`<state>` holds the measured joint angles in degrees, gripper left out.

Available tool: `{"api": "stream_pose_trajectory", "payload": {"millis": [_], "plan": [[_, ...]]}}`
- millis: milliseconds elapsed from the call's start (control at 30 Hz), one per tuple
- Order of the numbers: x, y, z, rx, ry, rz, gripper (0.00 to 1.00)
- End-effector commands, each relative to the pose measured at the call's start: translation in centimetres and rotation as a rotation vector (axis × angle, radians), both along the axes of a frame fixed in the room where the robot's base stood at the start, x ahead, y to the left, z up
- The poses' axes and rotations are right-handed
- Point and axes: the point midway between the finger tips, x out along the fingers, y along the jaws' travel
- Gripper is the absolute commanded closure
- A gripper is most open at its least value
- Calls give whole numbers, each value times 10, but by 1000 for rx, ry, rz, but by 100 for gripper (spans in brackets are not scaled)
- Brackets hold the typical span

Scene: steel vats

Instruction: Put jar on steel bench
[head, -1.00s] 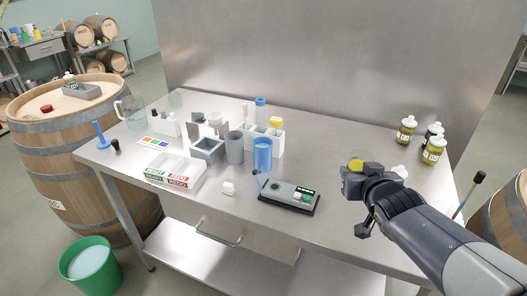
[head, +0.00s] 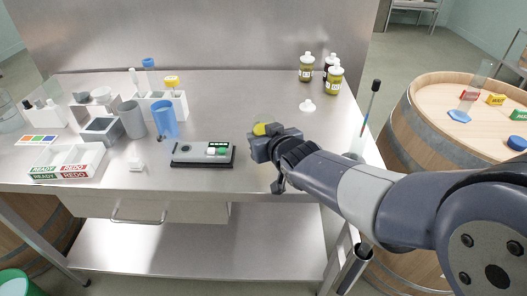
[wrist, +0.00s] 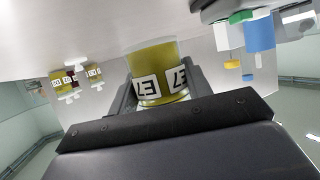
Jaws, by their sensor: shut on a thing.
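My gripper (head: 264,143) is shut on an olive-yellow jar, which shows in the wrist view (wrist: 152,66) between the two fingers with a white label bearing dark print. In the head view only the yellow top of this jar (head: 260,129) shows; the gripper hides the rest. The jar is over the front right part of the steel bench (head: 262,100), right of a black-and-grey device. I cannot tell whether its base touches the bench.
Several yellow-green jars (head: 306,67) stand at the back right, with a small white object (head: 307,105) before them. The device (head: 203,153) is just left of my gripper. A blue cup (head: 165,120) and racks fill the left. A barrel (head: 450,130) stands right.

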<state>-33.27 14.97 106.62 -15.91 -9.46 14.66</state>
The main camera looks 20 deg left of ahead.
Motion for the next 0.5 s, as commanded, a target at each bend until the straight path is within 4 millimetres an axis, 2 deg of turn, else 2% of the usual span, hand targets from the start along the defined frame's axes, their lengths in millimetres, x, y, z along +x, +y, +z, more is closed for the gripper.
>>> {"api": "stream_pose_trajectory", "payload": {"millis": [300, 500], "plan": [[0, 0, -34, -1, 1, 0, 86], [0, 0, -37, 0, -1, -1, 86]]}}
